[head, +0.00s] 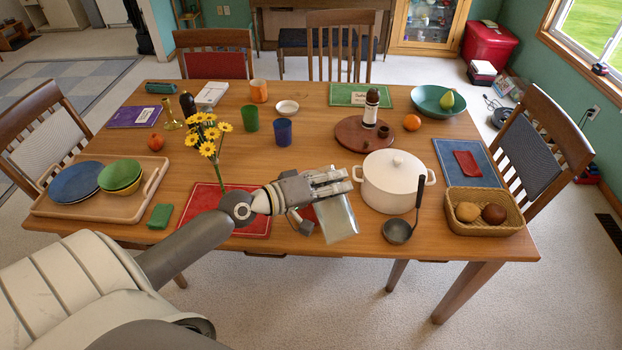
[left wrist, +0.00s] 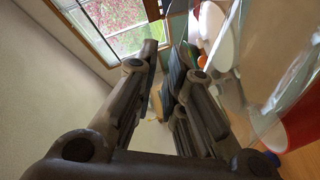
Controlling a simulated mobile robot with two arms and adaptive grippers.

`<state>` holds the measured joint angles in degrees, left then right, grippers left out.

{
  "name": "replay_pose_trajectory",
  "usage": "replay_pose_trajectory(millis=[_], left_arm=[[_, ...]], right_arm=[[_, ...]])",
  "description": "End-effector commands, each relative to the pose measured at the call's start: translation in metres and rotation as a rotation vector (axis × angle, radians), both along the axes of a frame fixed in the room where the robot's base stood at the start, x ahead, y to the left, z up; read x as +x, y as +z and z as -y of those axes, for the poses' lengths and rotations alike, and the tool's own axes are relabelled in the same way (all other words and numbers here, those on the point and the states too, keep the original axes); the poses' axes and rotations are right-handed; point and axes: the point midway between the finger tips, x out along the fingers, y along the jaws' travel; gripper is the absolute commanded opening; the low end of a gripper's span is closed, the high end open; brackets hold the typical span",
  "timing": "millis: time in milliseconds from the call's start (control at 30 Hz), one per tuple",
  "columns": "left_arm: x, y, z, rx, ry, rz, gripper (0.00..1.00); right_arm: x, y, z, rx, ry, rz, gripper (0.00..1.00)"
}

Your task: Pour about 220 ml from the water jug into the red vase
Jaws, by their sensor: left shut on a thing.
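My left gripper (head: 328,184) is shut on the clear water jug (head: 338,220), which hangs over the table's front edge, left of the white pot. The jug looks tilted; its water level cannot be made out. In the left wrist view my fingers (left wrist: 155,95) show, with clear jug wall to their right (left wrist: 237,90). Yellow flowers (head: 208,148) rise on a stem behind my left forearm, but no vase shows clearly below them. A red patch (head: 308,219) shows beside the gripper, and a red curved surface (left wrist: 301,122) in the left wrist view; I cannot tell if either is the vase.
The white pot (head: 392,182) and ladle (head: 399,231) stand close right of the jug. A red mat (head: 255,222) lies under my forearm. A bread basket (head: 485,228) is at front right, a wooden tray (head: 152,182) at left. Blue (head: 283,132) and green (head: 250,118) cups stand behind.

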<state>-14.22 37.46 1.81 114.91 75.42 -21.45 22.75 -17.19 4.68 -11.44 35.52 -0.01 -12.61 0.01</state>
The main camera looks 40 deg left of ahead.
Motion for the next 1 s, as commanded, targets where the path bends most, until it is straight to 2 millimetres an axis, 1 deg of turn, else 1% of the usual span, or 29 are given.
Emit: replay_pose_trajectory(millis=[33,100,800,1000], left_arm=[[0.001,0.004,-0.001,-0.006,0.001,0.003,0.0],[0.001,0.005,-0.001,-0.013,0.001,-0.002,0.0],[0.007,0.016,-0.01,-0.097,0.002,-0.055,0.0],[0.007,0.016,-0.011,-0.106,0.001,-0.061,0.0]], right_arm=[[0.0,0.001,0.0,0.0,0.0,0.0,0.37],[0.0,0.002,0.0,0.0,0.0,0.0,0.37],[0.0,0.01,0.0,0.0,0.0,0.0,0.37],[0.0,0.01,-0.001,0.001,0.0,0.0,0.37]])
